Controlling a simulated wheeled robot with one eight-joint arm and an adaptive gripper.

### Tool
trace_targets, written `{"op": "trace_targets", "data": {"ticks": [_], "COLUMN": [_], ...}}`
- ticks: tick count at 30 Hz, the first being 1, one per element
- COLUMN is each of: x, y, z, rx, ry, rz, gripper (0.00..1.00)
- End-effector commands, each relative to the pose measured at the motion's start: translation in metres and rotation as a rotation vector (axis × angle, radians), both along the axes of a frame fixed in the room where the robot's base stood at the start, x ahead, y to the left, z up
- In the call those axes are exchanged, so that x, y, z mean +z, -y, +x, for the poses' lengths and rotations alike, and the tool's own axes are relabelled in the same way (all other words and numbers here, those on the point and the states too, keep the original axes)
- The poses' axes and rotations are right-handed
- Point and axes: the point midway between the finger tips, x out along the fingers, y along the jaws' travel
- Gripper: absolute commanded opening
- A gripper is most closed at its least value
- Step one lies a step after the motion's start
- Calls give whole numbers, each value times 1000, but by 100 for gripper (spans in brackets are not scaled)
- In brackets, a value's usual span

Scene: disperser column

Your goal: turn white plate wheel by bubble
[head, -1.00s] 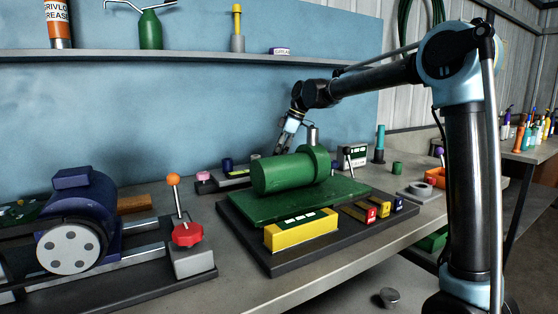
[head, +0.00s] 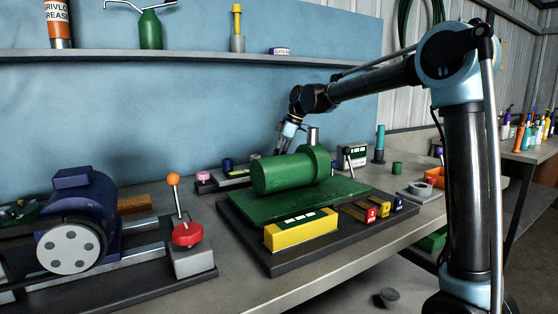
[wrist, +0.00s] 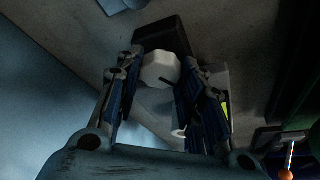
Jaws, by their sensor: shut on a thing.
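The white wheel (wrist: 160,71), a small faceted knob, sits between the two blue-padded fingers of my gripper (wrist: 157,86) in the wrist view. My gripper is shut on it; the exact contact on each side is dark. A white plate-like part (wrist: 165,127) shows below it. A small yellow-green patch (wrist: 224,117) shows beside the right finger; I cannot tell if it is the bubble. In the head view my gripper (head: 283,151) reaches down behind the green motor-like body (head: 285,173), which hides the wheel.
The green body stands on a green plate (head: 330,203) with a yellow block (head: 300,230) in front. An orange-knobbed lever with a red star knob (head: 187,234) and a blue motor (head: 80,222) stand at left. The blue wall (head: 190,110) is close behind my gripper.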

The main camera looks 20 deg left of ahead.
Motion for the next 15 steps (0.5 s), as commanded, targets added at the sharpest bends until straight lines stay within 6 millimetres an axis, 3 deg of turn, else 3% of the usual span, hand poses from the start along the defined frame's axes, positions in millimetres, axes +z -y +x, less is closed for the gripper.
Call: {"op": "trace_targets", "data": {"ticks": [7,15], "x": [1,1], "y": [-1,0], "z": [1,2], "rx": [-154,-196], "ry": [5,5], "rz": [3,4], "gripper": [12,12]}}
